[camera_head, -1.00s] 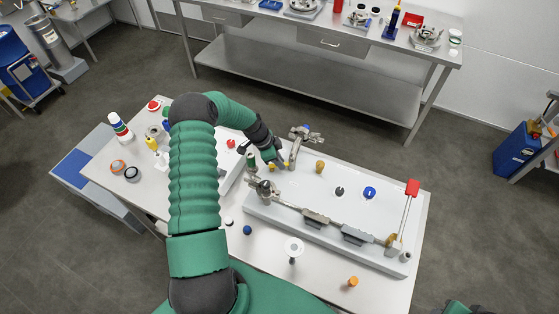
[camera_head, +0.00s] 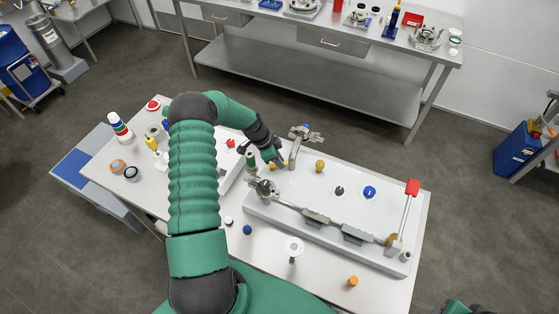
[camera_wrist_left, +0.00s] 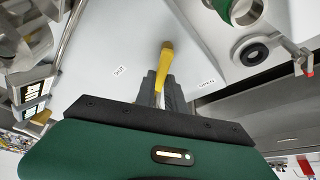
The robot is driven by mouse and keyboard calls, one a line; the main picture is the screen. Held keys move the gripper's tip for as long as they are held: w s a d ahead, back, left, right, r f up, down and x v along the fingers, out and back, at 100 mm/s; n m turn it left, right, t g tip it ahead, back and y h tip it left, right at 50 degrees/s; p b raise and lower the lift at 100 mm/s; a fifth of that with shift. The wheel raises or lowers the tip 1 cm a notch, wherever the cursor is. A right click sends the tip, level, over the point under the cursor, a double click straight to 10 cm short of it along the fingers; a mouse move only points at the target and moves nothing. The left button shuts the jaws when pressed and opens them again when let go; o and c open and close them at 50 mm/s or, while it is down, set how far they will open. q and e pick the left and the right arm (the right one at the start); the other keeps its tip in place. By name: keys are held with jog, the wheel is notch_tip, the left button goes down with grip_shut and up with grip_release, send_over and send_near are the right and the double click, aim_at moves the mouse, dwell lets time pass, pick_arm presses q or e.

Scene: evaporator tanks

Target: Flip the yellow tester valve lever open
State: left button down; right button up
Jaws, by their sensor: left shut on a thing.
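The yellow tester valve lever (camera_wrist_left: 165,68) stands out in the middle of the left wrist view, over a pale panel. The label on its left looks like SHUT (camera_wrist_left: 119,71); the one on its right looks like OPEN (camera_wrist_left: 206,82). The lever points up the picture, between the two labels. My left gripper (camera_wrist_left: 163,88) is shut on the lever, with a dark finger on each side. In the head view my left gripper (camera_head: 278,162) is at the back left of the grey board, and the lever is mostly hidden there. My right gripper is out of view.
The grey board (camera_head: 300,178) carries metal pipework, a red-topped lever (camera_head: 412,187), a blue knob (camera_head: 369,192) and a dark knob (camera_head: 339,190). A metal valve fitting (camera_head: 296,145) stands close to my left gripper. Loose caps lie along the table's front.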

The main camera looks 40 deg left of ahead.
pick_arm(q)
jog(key=shift+w+a+r+n+t+y+b, duration=0.2)
jog(key=shift+w+a+n+t+y+b, duration=0.25)
jog(key=shift+n+b, duration=0.5)
jog(key=n+b, duration=0.1)
jog(key=n, duration=0.1)
jog(key=n+y+b, duration=0.1)
jog(key=shift+a+n, duration=0.35)
jog(key=shift+a, duration=0.05)
jog(key=n, duration=0.1)
jog(key=n+y+b, duration=0.1)
jog(key=n, duration=0.1)
jog(key=shift+w+a+r+y, duration=0.1)
jog(key=shift+a+y, duration=0.15)
jog(key=shift+a, duration=0.15)
jog(key=shift+a+n+y+b, duration=0.3)
jog(key=shift+n+y+b, duration=0.15)
jog(key=shift+n, duration=0.75)
jog(key=shift+r, duration=0.1)
jog(key=c, duration=1.5)
grip_release()
jog(key=shift+o, duration=0.5)
jog(key=shift+s+d+f, duration=0.1)
jog(key=shift+s+f, duration=0.1)
jog(key=shift+s, duration=0.05)
